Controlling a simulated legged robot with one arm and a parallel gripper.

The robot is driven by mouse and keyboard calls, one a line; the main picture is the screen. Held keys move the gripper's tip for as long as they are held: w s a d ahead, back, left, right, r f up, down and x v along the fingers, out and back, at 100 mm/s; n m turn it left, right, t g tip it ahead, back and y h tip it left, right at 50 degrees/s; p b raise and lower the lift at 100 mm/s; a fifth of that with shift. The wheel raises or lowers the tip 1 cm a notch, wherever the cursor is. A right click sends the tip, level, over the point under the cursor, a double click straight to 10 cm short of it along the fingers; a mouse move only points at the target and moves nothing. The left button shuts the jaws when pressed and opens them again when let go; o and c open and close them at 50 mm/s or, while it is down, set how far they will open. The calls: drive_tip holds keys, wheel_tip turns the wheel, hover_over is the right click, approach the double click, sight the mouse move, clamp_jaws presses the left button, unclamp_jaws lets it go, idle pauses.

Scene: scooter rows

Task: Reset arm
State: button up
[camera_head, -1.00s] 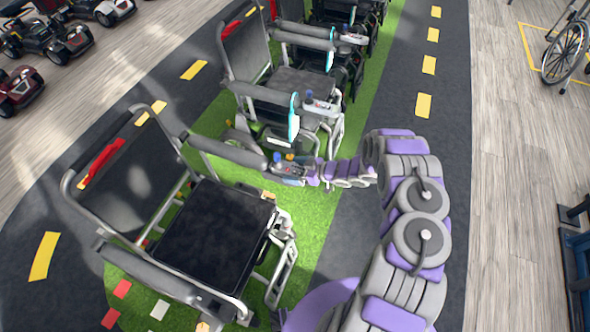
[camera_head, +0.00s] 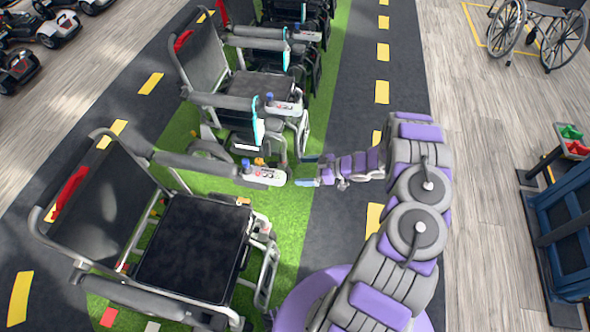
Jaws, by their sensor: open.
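My arm, purple and grey, rises from the bottom right and bends over to the left. My gripper (camera_head: 305,170) is at its end, with its bluish fingers spread apart and nothing seen between them. It is just right of the control panel (camera_head: 264,175) on the nearest powered wheelchair's armrest. A small gap shows between the fingers and the panel. The nearest wheelchair (camera_head: 190,246) has a black seat and stands on the green strip.
A second wheelchair (camera_head: 247,85) and more stand in a row behind. A blue rack (camera_head: 565,225) is at the right, with a small tray of red and green items (camera_head: 573,139). A manual wheelchair (camera_head: 545,30) is at the upper right. The dark lane (camera_head: 350,120) beyond my gripper is clear.

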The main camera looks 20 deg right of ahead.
drive_tip(key=shift+s+d+r, duration=0.1)
drive_tip(key=shift+s+d, duration=0.1)
idle(0.5)
drive_tip(key=w+d+r+m+t+h, duration=0.1)
drive_tip(key=w+d+r+m+h, duration=0.2)
drive_tip(key=w+d+r+h, duration=0.8)
drive_tip(key=s+d+r+m+g+h, duration=0.1)
drive_tip(key=s+r+m+h, duration=0.15)
drive_tip(key=s+r, duration=0.45)
drive_tip(key=s+d+r+m+g+h, duration=0.1)
drive_tip(key=s+r+m+h, duration=0.15)
drive_tip(key=r, duration=0.85)
drive_tip(key=s+a+r+m+g+y, duration=0.1)
drive_tip(key=s+a+r+g, duration=0.1)
drive_tip(key=s+a, duration=0.7)
drive_tip(key=s+a+r+m+g+y, duration=0.1)
drive_tip(key=s+a, duration=0.7)
drive_tip(key=s, duration=0.9)
drive_tip(key=s+a+r+m+g+y, duration=0.1)
drive_tip(key=s+a+r+g+y, duration=0.1)
drive_tip(key=s+a+g, duration=0.3)
drive_tip(key=s+a+r, duration=0.1)
drive_tip(key=s+a, duration=0.3)
drive_tip(key=s, duration=0.3)
drive_tip(key=shift+s+a+r+y, duration=0.15)
drive_tip(key=shift+s+a+y, duration=0.15)
drive_tip(key=shift+s+y, duration=0.1)
